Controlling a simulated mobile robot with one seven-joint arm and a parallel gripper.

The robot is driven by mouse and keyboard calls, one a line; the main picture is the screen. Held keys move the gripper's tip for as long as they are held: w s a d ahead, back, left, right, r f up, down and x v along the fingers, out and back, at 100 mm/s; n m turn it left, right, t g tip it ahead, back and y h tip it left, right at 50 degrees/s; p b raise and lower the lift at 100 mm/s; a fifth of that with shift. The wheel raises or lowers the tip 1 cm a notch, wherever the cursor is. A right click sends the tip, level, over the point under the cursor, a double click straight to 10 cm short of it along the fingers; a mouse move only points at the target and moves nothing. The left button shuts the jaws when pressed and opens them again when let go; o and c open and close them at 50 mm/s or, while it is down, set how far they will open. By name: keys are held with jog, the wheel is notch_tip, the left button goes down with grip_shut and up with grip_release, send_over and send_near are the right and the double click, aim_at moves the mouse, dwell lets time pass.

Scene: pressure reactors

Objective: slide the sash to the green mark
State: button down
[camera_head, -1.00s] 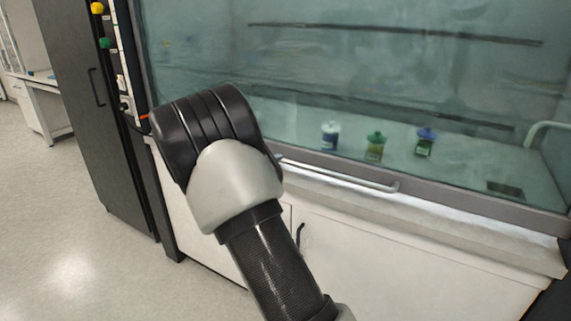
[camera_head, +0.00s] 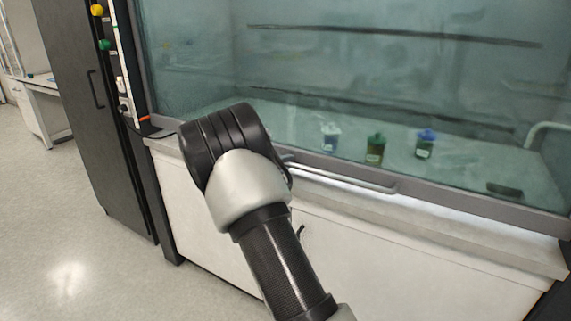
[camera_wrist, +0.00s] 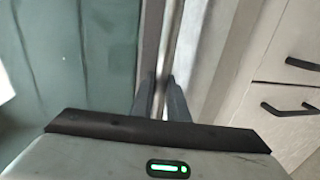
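The glass sash (camera_head: 330,60) of the fume hood is low, its grey bottom rail (camera_head: 470,205) close above the pale sill. A bar handle (camera_head: 345,179) runs along the rail; its left end is behind my arm. In the wrist view the handle (camera_wrist: 168,50) runs between the two fingers of my gripper (camera_wrist: 161,88), one on each side. I cannot tell whether the fingers press on it. In the head view my wrist hides the gripper.
Three small bottles, one white and blue (camera_head: 330,138), one green (camera_head: 375,149), one blue-capped (camera_head: 425,144), stand behind the glass. Yellow (camera_head: 96,10) and green (camera_head: 104,44) knobs are on the left post. A dark cabinet (camera_head: 85,100) stands left; white cupboards (camera_head: 400,265) are below.

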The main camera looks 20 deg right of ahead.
jog(key=shift+r, duration=0.1)
jog(key=p, duration=1.3)
send_near(296, 34)
jog(key=x, duration=0.4)
jog(key=shift+w+d+r, duration=0.15)
jog(key=shift+w, duration=0.05)
jog(key=c, duration=1.7)
grip_release()
jog(key=shift+c, duration=0.2)
jog(key=b+v, duration=0.1)
jog(key=v, duration=1.6)
jog(key=shift+a+b, duration=0.25)
jog(key=shift+b, duration=0.15)
jog(key=shift+s, duration=0.1)
